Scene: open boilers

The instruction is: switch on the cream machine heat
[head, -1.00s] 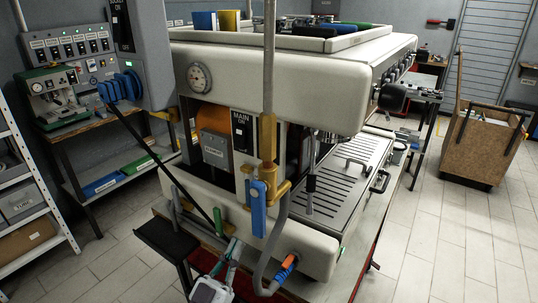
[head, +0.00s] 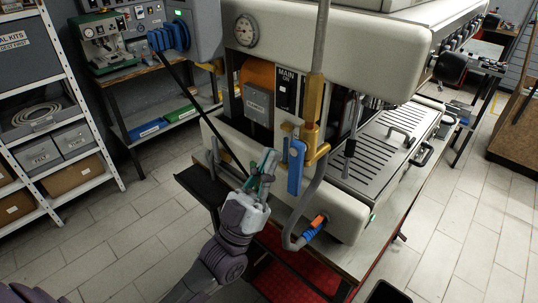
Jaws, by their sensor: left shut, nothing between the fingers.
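The cream machine (head: 330,47) fills the middle and right of the head view, with a dial gauge (head: 245,30) on its near end. Below the gauge is a black switch panel (head: 288,92) reading MAIN ON. Left of it, a grey labelled box (head: 258,103) sits in front of an orange cylinder. A brass valve with a blue lever (head: 296,167) hangs on the pipe right of my left gripper. My left gripper (head: 267,158) is shut and empty, in front of the machine's lower end and below the grey box. Whether it touches anything is unclear. My right gripper is not in view.
A hose with an orange and blue fitting (head: 317,222) curves below the valve. A black rod (head: 205,110) slants down toward my left gripper from a blue-handled wall unit (head: 168,38). White shelves (head: 88,122) stand at left. The tiled floor between is clear.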

